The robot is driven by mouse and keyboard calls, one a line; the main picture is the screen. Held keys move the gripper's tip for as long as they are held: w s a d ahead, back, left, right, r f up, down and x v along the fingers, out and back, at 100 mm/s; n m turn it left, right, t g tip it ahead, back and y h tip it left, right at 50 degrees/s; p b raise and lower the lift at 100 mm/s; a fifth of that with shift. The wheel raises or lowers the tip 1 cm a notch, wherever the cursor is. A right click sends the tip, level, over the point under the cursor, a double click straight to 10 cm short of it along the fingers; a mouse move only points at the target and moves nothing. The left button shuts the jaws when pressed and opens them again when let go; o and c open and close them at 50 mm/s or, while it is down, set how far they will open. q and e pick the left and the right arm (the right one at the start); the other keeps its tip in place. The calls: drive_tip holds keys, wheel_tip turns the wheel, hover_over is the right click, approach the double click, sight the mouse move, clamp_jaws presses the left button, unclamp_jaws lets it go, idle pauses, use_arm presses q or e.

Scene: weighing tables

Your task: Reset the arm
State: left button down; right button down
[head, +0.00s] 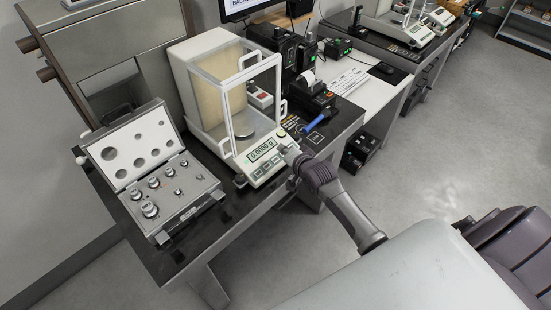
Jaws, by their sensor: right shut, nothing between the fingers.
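My right arm reaches up from the lower right, and its right gripper (288,152) is at the front right corner of the analytical balance (197,62), beside the display. The gripper is small here and looks shut and empty. I cannot tell whether it touches the balance. The display (263,149) appears to read 0.0000 g. The glass draft shield stands around a round weighing pan (244,133), which looks empty. My left gripper is not in view.
An open weight case (186,205) with several metal weights stands left of the balance on the dark table (167,258). A blue-handled tool (318,122) and a small printer-like device (310,98) lie to the right. A second balance (398,22) stands farther back.

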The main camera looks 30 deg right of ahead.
idle(0.4)
drive_tip(key=s+a+f+n+g, duration=0.2)
drive_tip(key=s+a+n+g, duration=0.35)
drive_tip(key=s, duration=0.85)
drive_tip(key=s+a+r+n+g, duration=0.2)
drive_tip(key=s+a+n, duration=0.15)
drive_tip(key=s, duration=0.65)
drive_tip(key=s+a+r+n+g, duration=0.2)
drive_tip(key=s+r+n, duration=0.15)
drive_tip(key=s, duration=0.65)
wheel_tip(320, 180, down, 30)
drive_tip(key=g+b, duration=0.1)
drive_tip(key=b, duration=0.2)
drive_tip(key=s+d+f+g+b, duration=0.1)
drive_tip(key=s+d+f+b, duration=0.2)
drive_tip(key=s+f, duration=1.5)
drive_tip(key=shift+f+n, duration=0.45)
drive_tip(key=shift+f, duration=0.45)
drive_tip(key=shift+g, duration=0.25)
